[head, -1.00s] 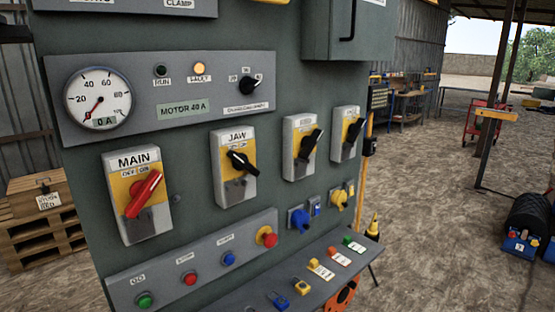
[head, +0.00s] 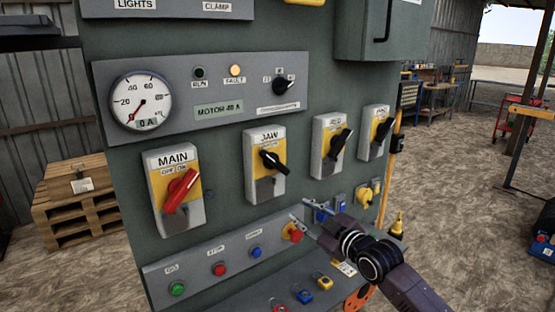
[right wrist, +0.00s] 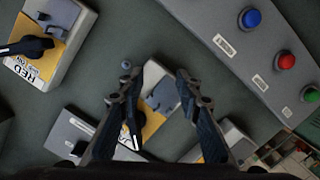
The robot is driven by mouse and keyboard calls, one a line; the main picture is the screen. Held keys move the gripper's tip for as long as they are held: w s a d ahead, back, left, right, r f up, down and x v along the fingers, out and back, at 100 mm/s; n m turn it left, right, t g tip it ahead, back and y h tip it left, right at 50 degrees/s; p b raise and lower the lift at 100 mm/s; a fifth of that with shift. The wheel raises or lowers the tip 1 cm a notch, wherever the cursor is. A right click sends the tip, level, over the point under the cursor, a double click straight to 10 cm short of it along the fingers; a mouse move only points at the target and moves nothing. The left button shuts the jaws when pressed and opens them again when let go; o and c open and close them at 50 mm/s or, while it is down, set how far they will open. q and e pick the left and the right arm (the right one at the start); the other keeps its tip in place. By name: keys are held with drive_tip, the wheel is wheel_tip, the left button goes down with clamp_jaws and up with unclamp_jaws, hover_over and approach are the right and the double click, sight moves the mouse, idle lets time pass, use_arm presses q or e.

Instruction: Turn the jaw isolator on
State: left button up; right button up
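The jaw isolator (head: 265,168) is a grey box with a yellow plate, labelled JAW, on the green cabinet. Its black handle (head: 272,162) lies tilted, its right end lower. My right gripper (head: 311,214) is in front of the cabinet, below and right of the jaw isolator, apart from it. In the right wrist view the gripper (right wrist: 154,88) is open and empty. Between and behind its fingers an isolator with a yellow plate (right wrist: 155,122) shows, apparently the jaw one, its handle partly hidden. My left gripper is not in view.
The MAIN isolator (head: 175,195) with a red handle stands left of JAW; two black-handled ones (head: 330,150) stand right. Below runs a button strip (head: 195,262) with green, red and blue buttons and an emergency stop (head: 294,233). A sloping shelf with padlocks (head: 303,297) juts out underneath.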

sight(278, 164)
drive_tip(key=s+a+r+n+y, duration=0.1)
drive_tip(key=a+r+n+y, duration=0.15)
drive_tip(key=r, duration=1.05)
drive_tip(key=shift+n, duration=0.25)
drive_tip(key=p+x, duration=0.1)
drive_tip(key=x, duration=0.2)
drive_tip(key=p+x, duration=0.1)
drive_tip(key=x, duration=0.2)
drive_tip(key=shift+s+a+f+p, duration=0.1)
drive_tip(key=shift+a+p, duration=0.2)
drive_tip(key=shift+x, duration=0.8)
drive_tip(key=shift+f, duration=0.1)
clamp_jaws()
